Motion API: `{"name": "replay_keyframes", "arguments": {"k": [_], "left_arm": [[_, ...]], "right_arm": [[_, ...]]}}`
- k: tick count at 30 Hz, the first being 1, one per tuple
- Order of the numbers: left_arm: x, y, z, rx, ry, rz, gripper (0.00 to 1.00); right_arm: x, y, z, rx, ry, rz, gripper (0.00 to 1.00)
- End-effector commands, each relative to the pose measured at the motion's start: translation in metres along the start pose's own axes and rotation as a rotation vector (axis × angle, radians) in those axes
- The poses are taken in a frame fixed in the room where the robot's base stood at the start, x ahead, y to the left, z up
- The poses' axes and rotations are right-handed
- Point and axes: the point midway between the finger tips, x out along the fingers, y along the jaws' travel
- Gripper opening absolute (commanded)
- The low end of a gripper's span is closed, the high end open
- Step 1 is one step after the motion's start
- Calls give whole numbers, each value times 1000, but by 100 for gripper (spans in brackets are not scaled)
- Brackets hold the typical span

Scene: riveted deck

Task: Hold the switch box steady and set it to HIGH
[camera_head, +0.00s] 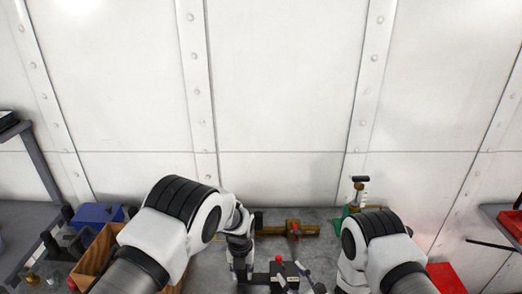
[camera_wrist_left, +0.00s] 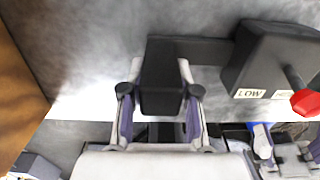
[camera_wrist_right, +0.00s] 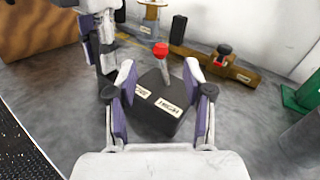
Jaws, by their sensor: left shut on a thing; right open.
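The dark switch box (camera_wrist_right: 158,108) sits on the grey deck with a red-knobbed lever (camera_wrist_right: 161,55) rising from it. HIGH reads on its right label in the right wrist view; the left label is partly hidden. In the left wrist view the box (camera_wrist_left: 268,62) shows LOW, and a bar joins it to a black block (camera_wrist_left: 162,78). My left gripper (camera_wrist_left: 161,88) is shut on that block. My right gripper (camera_wrist_right: 159,70) is open, its fingers on either side of the lever and apart from it. I cannot tell the lever's setting for sure. The head view shows the box's red knob (camera_head: 278,258) small.
A brass fitting with a red knob (camera_head: 293,229) lies behind the box near the wall. A wooden box (camera_head: 97,256) and a blue box (camera_head: 97,213) stand at left. A green object (camera_head: 341,219) and a red box (camera_head: 447,279) are at right.

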Motion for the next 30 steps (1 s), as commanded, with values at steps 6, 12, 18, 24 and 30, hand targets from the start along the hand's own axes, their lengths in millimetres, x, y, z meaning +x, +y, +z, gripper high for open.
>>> {"name": "replay_keyframes", "arguments": {"k": [6, 12, 18, 24, 30], "left_arm": [[6, 0, -6, 0, 14, 2, 0], [6, 0, -6, 0, 14, 2, 0], [6, 0, -6, 1, 14, 2, 0], [6, 0, -5, 0, 14, 2, 0], [6, 0, -5, 1, 14, 2, 0]], "right_arm": [[39, 0, 0, -1, -3, -1, 51], [60, 0, -1, 0, 0, -1, 51], [64, 0, -1, 0, 2, -2, 51], [63, 0, -1, 0, 2, -2, 19], [63, 0, -1, 0, 2, -2, 17]]}}
